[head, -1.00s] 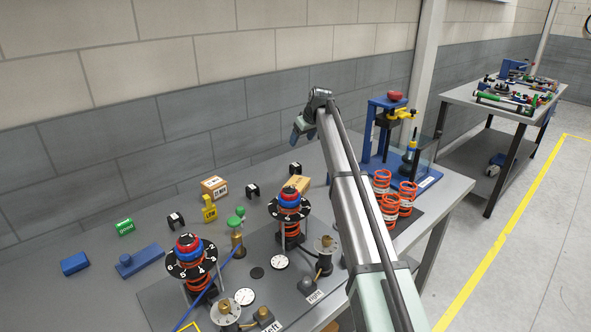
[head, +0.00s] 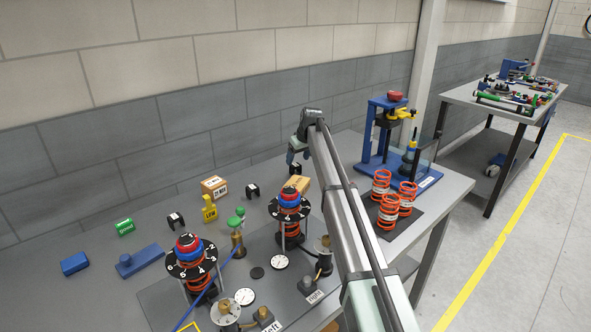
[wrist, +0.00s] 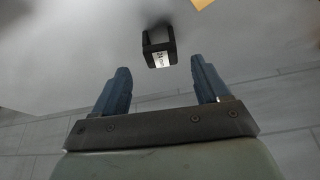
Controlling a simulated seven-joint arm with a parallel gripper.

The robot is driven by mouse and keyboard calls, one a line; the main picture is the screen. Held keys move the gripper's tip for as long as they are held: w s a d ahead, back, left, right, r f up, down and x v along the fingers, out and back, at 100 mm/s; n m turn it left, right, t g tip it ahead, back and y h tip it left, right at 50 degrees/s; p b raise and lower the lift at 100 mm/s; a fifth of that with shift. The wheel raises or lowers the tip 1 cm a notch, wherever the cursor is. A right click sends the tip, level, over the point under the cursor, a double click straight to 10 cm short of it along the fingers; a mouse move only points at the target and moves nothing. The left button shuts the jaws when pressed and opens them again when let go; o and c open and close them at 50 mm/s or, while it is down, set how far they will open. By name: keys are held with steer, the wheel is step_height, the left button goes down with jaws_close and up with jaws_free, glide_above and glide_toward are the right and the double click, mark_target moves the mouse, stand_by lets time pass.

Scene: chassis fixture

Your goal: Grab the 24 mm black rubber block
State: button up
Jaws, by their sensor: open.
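The black rubber block with a white label reading what looks like "24" shows in the wrist view (wrist: 159,48). It lies on the grey table just beyond my fingertips and between their lines, not touching them. In the head view the block (head: 295,168) is at the back of the table, partly hidden beside my gripper (head: 292,157). My gripper in the wrist view (wrist: 162,80) has its two blue fingers spread wide with nothing between them. Two similar black blocks sit farther left, one (head: 252,190) near the carton and one (head: 175,220) beyond it; their labels are too small to read.
A cardboard carton (head: 214,187), a yellow part (head: 209,210) and a green cylinder (head: 125,227) stand to the left. A flat tan box (head: 296,185) lies close in front of the block. A blue press (head: 372,130) and orange springs (head: 388,211) stand to the right.

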mark_target(296, 165)
steer(key=shift+x, duration=2.55)
steer(key=shift+s, duration=0.15)
steer(key=shift+c, duration=0.4)
steer(key=c, duration=1)
